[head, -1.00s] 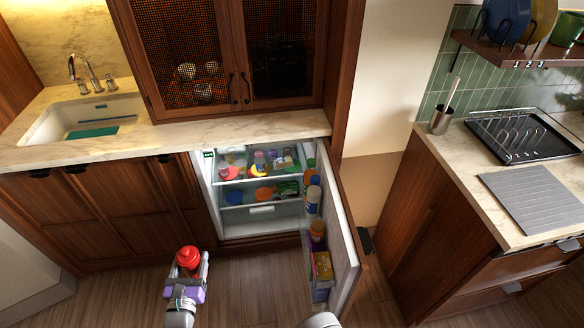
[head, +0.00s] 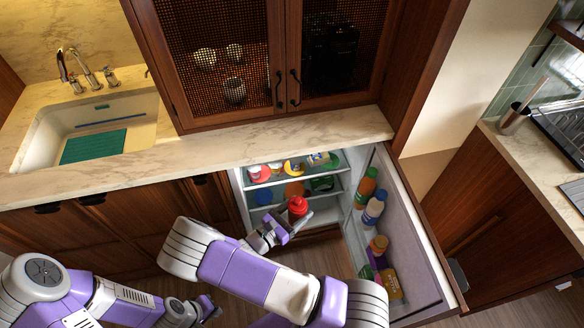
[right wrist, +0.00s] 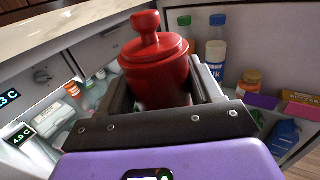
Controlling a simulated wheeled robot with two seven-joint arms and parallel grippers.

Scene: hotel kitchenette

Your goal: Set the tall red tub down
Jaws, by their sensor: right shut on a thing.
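The tall red tub (head: 298,206), with a knobbed lid, is held upright in my right gripper (head: 283,228) at the open front of the fridge. In the right wrist view the tub (right wrist: 156,72) stands between the two dark fingers, which are shut on its sides and hide its lower part. Fridge shelves and door bins show behind it; I cannot tell whether its base touches anything. My left gripper (head: 208,308) is low at the bottom of the head view, away from the tub; its fingers are too small to read.
The open fridge door (head: 405,235) stands to the right, its bins holding several bottles and boxes. The upper shelf (head: 262,184) is crowded with food items. The marble counter (head: 270,146) overhangs the fridge. Small display panels show at the left in the wrist view.

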